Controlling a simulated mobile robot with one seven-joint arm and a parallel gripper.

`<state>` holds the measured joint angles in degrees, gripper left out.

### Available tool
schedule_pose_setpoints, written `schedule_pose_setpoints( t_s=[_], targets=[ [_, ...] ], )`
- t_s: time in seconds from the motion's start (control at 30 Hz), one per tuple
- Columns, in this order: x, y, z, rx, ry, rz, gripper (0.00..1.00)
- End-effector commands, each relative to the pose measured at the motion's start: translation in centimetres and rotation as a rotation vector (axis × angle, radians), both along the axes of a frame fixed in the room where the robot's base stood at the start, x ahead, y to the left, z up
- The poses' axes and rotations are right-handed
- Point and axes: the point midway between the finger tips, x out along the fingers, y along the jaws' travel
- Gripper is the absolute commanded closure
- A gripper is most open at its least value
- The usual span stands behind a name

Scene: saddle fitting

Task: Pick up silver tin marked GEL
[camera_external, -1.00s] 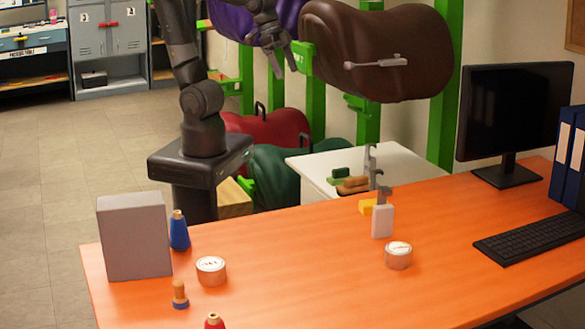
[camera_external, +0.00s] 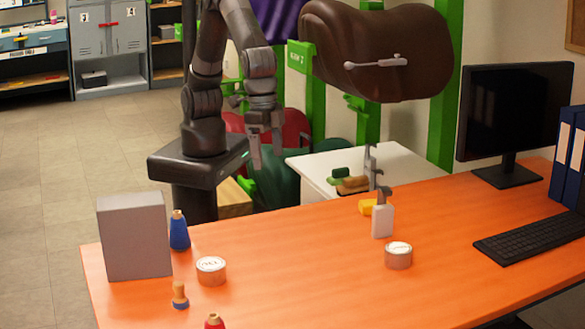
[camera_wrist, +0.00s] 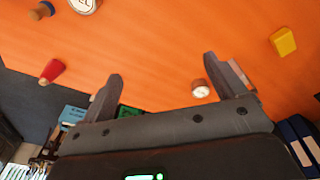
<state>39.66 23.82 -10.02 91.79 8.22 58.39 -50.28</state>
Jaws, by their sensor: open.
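Two round silver tins with white lids stand on the orange desk (camera_external: 310,265). The left tin (camera_external: 211,271) is near the grey box, and the right tin (camera_external: 398,256) is near the white bottle. The lid print is too small to read surely, so I cannot tell which is marked GEL. My gripper (camera_external: 266,155) is open and empty, behind the desk's far edge and apart from both tins. In the wrist view, the right tin (camera_wrist: 200,90) shows between my open fingers (camera_wrist: 162,68), farther off. The left tin (camera_wrist: 84,4) is cut by the top edge.
A grey box (camera_external: 135,236), a blue bottle (camera_external: 179,231), a wood-topped item (camera_external: 180,296) and a red-topped item (camera_external: 214,321) surround the left tin. A white bottle (camera_external: 382,221) and a yellow block (camera_external: 366,207) stand behind the right tin. The desk between the tins is clear.

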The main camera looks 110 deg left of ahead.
Motion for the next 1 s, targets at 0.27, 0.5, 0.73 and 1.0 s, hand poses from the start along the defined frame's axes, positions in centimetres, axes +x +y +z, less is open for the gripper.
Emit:
schedule_pose_setpoints(
  t_s=[0.27, 0.5, 0.73, 1.0],
  targets=[
    [-4.4, -11.2, -8.3, 0.029, 0.078, 0.006, 0.11],
    [-7.5, -15.8, -12.6, 0.047, 0.111, 0.024, 0.11],
    [-8.0, -16.4, -14.5, 0.052, 0.116, 0.028, 0.11],
    [-8.0, -16.4, -18.4, 0.052, 0.117, 0.027, 0.11]
  ],
)
